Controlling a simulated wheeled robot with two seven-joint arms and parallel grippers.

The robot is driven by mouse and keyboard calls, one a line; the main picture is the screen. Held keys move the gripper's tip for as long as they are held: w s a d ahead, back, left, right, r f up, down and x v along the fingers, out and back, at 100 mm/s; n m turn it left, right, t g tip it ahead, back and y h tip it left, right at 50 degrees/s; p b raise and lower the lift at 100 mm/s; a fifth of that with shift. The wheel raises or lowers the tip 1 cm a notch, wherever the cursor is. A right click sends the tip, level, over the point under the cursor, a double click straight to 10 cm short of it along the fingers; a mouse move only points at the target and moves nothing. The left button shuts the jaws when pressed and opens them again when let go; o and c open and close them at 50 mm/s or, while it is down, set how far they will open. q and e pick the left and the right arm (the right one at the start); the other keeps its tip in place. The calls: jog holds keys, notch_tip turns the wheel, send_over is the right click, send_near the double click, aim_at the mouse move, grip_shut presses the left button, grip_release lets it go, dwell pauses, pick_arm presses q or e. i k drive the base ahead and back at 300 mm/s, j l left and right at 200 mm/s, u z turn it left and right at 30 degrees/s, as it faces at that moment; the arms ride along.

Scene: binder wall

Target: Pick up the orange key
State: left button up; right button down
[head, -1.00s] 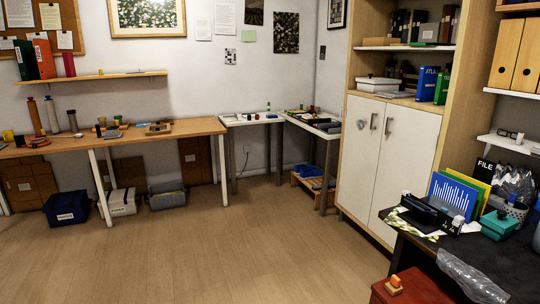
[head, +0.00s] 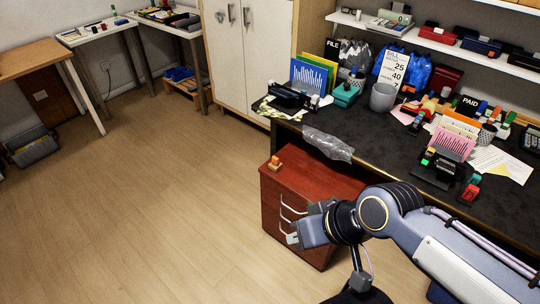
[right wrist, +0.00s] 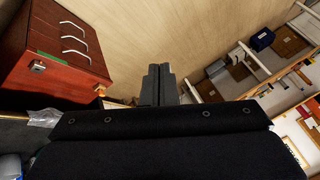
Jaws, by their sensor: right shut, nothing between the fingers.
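I cannot make out an orange key for certain. A small orange object (head: 275,162) sits on top of the red-brown drawer cabinet (head: 310,182), and its shape is too small to confirm as a key. In the right wrist view a small orange spot (right wrist: 102,91) shows by the edge of the cabinet (right wrist: 60,45). My right gripper (head: 294,238) is in front of the cabinet's drawer handles, below and apart from the orange object. Its fingers (right wrist: 157,84) are together and empty in the right wrist view. My left gripper is not in view.
A dark desk (head: 400,150) crowded with stationery stands behind the cabinet, with clear plastic wrap (head: 328,145) at its edge. A white cupboard (head: 240,50) and side tables stand further back. The wooden floor (head: 150,200) at left is free.

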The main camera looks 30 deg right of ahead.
aim_at(276, 160)
jog(key=i+z, duration=0.1)
jog(key=z, duration=0.25)
jog(key=i+z, duration=0.1)
jog(key=z, duration=0.25)
jog(key=i+z, duration=0.1)
jog(key=z, duration=0.25)
jog(key=i+j+z, duration=0.5)
jog(key=i+j, duration=0.15)
jog(key=j, duration=0.2)
jog(key=i+j+z, duration=0.25)
jog(key=j, duration=0.25)
jog(key=i+j, duration=0.4)
jog(key=j, duration=0.25)
jog(key=i+j, duration=0.2)
jog(key=j+z, duration=0.05)
jog(key=j, duration=0.05)
